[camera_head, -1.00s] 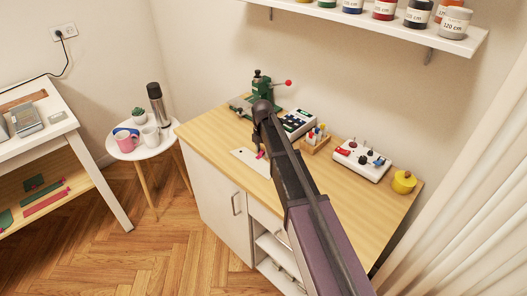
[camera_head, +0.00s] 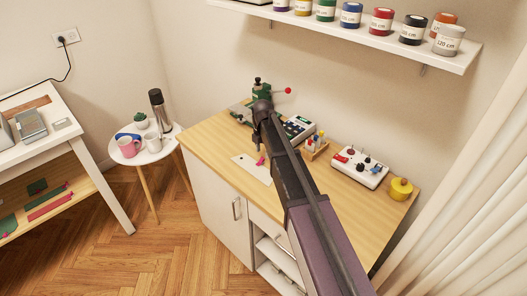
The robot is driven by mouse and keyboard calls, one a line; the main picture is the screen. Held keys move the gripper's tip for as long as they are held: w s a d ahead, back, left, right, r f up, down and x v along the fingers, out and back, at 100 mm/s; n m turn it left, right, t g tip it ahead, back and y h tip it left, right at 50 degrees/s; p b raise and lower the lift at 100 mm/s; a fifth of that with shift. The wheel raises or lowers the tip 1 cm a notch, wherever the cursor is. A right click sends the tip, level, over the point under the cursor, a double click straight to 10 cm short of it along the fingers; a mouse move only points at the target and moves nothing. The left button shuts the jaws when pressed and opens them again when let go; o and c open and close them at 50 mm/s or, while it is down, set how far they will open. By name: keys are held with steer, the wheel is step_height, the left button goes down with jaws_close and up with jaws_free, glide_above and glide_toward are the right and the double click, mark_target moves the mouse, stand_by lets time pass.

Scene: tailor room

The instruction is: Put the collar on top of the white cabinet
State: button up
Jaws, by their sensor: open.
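The white cabinet (camera_head: 217,198) has a light wooden top and stands in the middle of the camera view. A flat white piece (camera_head: 246,164) lies on its top near the front left edge. A small pink thing (camera_head: 260,161) rests on or beside that white piece; I cannot tell which of the two is the collar. My gripper (camera_head: 257,148) is open, just above the pink thing and apart from it, with nothing seen between its fingers. My arm hides part of the cabinet top behind it.
A green press (camera_head: 262,88), a keypad device (camera_head: 298,128), a wooden holder (camera_head: 314,149), a white control box (camera_head: 361,166) and a yellow pot (camera_head: 400,189) stand along the cabinet's back and right. A wall shelf (camera_head: 400,46) with jars hangs above. A round side table (camera_head: 146,158) stands left.

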mark_target(263, 158)
step_height(263, 158, up, 8)
steer(key=p, duration=0.8)
steer(key=shift+r, duration=0.25)
steer(key=shift+s+d, duration=0.1)
stand_by(0.4)
steer(key=s+d+m, duration=0.8)
steer(key=s+m, duration=0.4)
steer(key=m, duration=0.1)
steer(key=s+d+m, duration=0.8)
steer(key=s+m, duration=0.5)
steer(key=m, duration=0.1)
steer(key=shift+s, duration=0.25)
steer(key=shift+d, duration=0.1)
